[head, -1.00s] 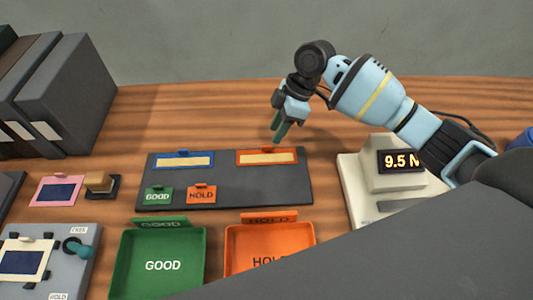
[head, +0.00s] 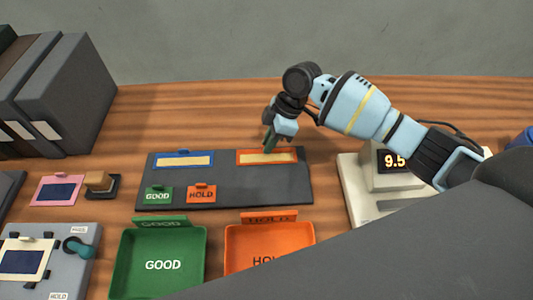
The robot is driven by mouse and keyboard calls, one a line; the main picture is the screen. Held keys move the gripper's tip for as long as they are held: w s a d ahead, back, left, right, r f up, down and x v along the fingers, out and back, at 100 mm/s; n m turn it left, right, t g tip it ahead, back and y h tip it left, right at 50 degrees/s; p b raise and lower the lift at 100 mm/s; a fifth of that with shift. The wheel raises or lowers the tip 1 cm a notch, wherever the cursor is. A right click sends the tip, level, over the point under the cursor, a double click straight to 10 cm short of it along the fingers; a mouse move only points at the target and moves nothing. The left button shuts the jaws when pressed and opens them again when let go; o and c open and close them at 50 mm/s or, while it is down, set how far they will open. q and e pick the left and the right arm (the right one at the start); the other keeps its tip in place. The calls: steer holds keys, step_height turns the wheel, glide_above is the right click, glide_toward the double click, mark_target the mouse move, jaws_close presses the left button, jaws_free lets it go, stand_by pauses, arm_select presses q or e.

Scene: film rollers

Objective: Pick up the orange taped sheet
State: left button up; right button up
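The orange taped sheet (head: 283,157), a cream strip with an orange border, lies at the back right of the dark grey board (head: 240,190). My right gripper (head: 270,146) points down at its back edge, with its dark green fingertips overlapping the orange border in the head view. I cannot tell whether the fingertips touch the sheet or how far apart they are. My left gripper is not in view.
A blue-bordered sheet (head: 183,160) lies left on the board, with GOOD (head: 158,195) and HOLD (head: 202,194) tags in front. Green (head: 163,265) and orange (head: 268,237) trays stand nearer. A device with a lit display (head: 395,161) stands right. Grey binders (head: 70,95) stand at back left.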

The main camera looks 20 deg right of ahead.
jaws_close()
steer(key=shift+r, duration=0.1)
step_height(320, 180, up, 10)
steer(key=s+d+r+m+t+h, duration=0.3)
steer(key=s+d+r+m+t, duration=0.2)
steer(key=m, duration=0.9)
steer(key=s, duration=0.3)
steer(key=shift+s+m+p, duration=0.35)
steer(key=shift+m, duration=0.05)
steer(key=shift+s+d, duration=0.1)
steer(key=shift+d, duration=0.1)
